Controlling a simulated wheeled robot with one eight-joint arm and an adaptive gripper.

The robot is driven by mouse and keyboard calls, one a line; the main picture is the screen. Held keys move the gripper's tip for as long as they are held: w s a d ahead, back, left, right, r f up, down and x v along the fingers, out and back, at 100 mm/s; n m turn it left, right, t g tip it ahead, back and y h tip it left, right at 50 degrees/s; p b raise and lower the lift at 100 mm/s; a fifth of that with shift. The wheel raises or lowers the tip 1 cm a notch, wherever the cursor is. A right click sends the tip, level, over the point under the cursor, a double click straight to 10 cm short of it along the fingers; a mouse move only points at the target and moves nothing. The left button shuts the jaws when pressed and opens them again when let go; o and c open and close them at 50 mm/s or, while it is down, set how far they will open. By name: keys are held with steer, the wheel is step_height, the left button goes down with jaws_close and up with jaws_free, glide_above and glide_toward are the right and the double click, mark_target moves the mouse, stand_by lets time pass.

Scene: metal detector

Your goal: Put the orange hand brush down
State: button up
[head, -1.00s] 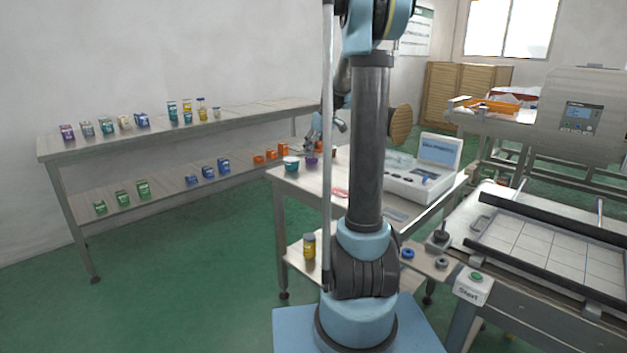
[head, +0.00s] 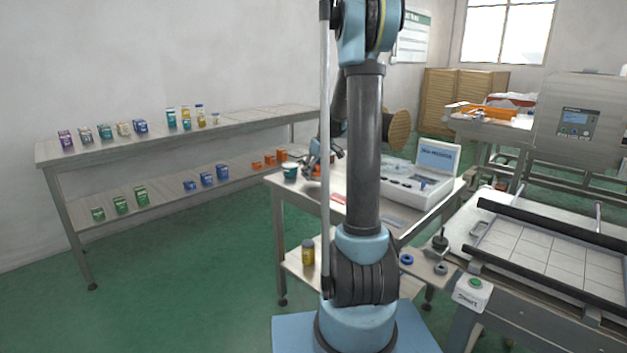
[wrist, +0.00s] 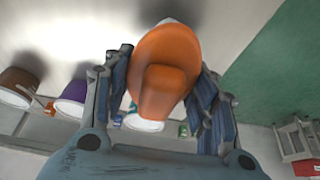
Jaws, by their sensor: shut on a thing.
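The orange hand brush (wrist: 166,55) is between the two fingers of my gripper (wrist: 163,72) in the wrist view. The fingers press on it from both sides. A pale tip shows beyond its far end, next to a shadow on the light table surface. In the head view my gripper (head: 320,166) is low over the back left of the small table (head: 350,214), just right of a teal cup (head: 290,172). A little orange shows under the fingers there. I cannot tell whether the brush touches the table.
A purple cup (wrist: 72,98) and a brown cup (wrist: 18,88) stand near my gripper in the wrist view. A white instrument case (head: 405,186) with an open lid fills the table's right side. A red item (head: 340,198) lies nearer the front. A long shelf (head: 240,122) stands behind left.

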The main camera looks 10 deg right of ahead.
mark_target(313, 177)
steer(key=shift+f, duration=1.35)
steer(key=shift+f, duration=0.15)
steer(key=o, duration=1.3)
steer(key=shift+f, duration=0.1)
